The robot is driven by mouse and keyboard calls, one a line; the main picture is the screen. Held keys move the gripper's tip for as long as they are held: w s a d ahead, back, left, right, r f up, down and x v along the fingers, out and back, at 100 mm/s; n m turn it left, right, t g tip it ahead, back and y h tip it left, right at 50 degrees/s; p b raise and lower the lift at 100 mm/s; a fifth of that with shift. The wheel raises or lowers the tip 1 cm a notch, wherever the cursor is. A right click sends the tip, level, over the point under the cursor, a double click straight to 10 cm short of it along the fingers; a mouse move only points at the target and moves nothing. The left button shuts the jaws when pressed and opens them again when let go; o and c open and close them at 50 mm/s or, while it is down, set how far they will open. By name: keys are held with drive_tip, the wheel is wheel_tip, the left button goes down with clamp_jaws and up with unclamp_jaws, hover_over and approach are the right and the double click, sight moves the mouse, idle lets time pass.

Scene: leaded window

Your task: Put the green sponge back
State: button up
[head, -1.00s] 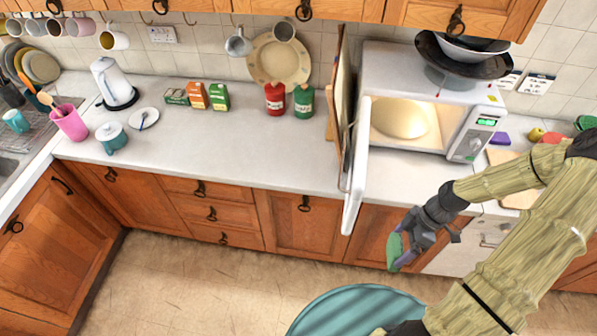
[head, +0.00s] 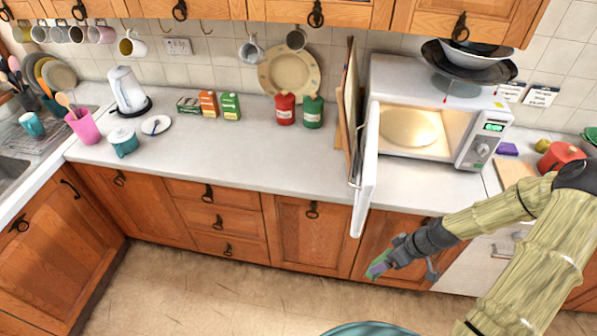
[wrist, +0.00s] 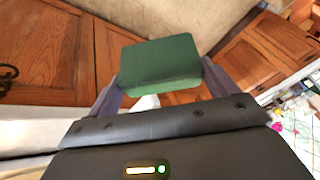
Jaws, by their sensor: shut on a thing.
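The green sponge (wrist: 160,63) is held between the two fingers of my gripper (wrist: 160,85), as the wrist view shows. In the head view my gripper (head: 385,264) is in front of the lower cabinets, below the counter edge and left of the white appliance front. The sponge (head: 377,269) shows there as a small green patch at the fingertips, partly hidden by the fingers.
The microwave (head: 483,150) stands open on the counter, its door (head: 364,185) sticking out past the counter edge above my gripper. The sink (head: 14,168) is far left. The middle counter (head: 240,155) is clear.

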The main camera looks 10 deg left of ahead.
drive_tip(key=w+a+f+m+t+h+b, duration=0.1)
drive_tip(key=w+f+m+t+b, duration=0.2)
drive_tip(key=f+m, duration=0.6)
drive_tip(key=w+b, duration=0.2)
drive_tip(key=b, duration=0.1)
drive_tip(key=shift+w+t+h+b, duration=0.3)
drive_tip(key=shift+b, duration=0.05)
